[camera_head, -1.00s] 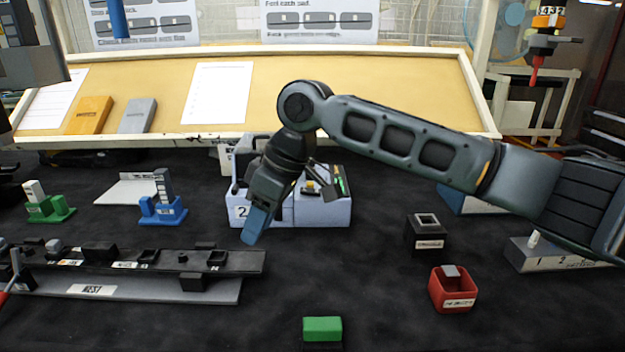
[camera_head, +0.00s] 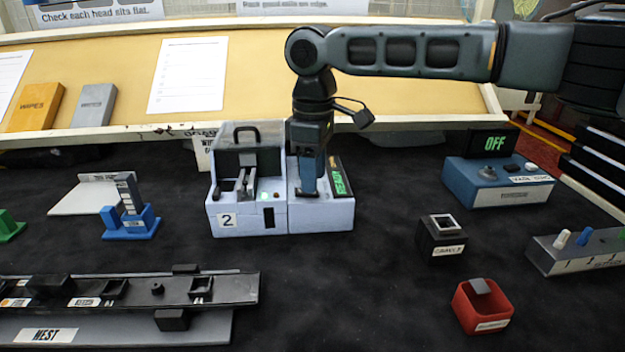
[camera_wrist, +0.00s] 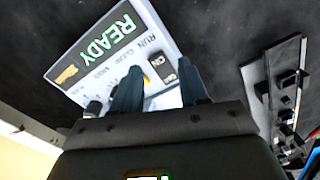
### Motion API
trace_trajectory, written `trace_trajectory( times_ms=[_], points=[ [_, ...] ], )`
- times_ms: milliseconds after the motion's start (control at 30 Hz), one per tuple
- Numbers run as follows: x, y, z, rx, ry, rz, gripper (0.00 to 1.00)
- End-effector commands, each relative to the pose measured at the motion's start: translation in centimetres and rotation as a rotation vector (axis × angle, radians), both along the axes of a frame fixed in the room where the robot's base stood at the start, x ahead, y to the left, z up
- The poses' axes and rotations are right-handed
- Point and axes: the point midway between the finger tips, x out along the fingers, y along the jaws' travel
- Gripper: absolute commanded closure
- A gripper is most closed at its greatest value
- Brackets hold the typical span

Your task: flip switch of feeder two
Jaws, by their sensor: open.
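Feeder two (camera_head: 228,222) is a pale blue box marked 2, in the middle of the head view. A lit green display on its right half (camera_head: 338,180) reads READY in the wrist view (camera_wrist: 107,40). My gripper (camera_head: 309,192) points straight down over the feeder's right half, beside the display. In the wrist view my gripper (camera_wrist: 159,68) has its two dark fingers apart, over the panel. A small dark piece marked ON and OFF (camera_wrist: 163,66) shows between the fingertips. Whether they touch it I cannot tell. The fingers and arm hide part of the panel.
A blue unit (camera_head: 497,190) with an OFF display stands to the right. A black block (camera_head: 441,243) and a red cup (camera_head: 482,312) sit in front of it. A long black nest rail (camera_head: 130,290) lies front left. Dark mat before the feeder is clear.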

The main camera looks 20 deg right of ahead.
Motion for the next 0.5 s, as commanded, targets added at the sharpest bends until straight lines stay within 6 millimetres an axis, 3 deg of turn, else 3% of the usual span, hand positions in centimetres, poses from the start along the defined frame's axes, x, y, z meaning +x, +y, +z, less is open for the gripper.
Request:
trace_trajectory(
  times_ms=[200, 500],
  points=[
    [0.0, 0.0, -2.0, 0.001, -0.001, 0.000, 0.56],
    [0.0, 0.0, -2.4, 0.001, -0.001, 0.000, 0.56]
  ],
)
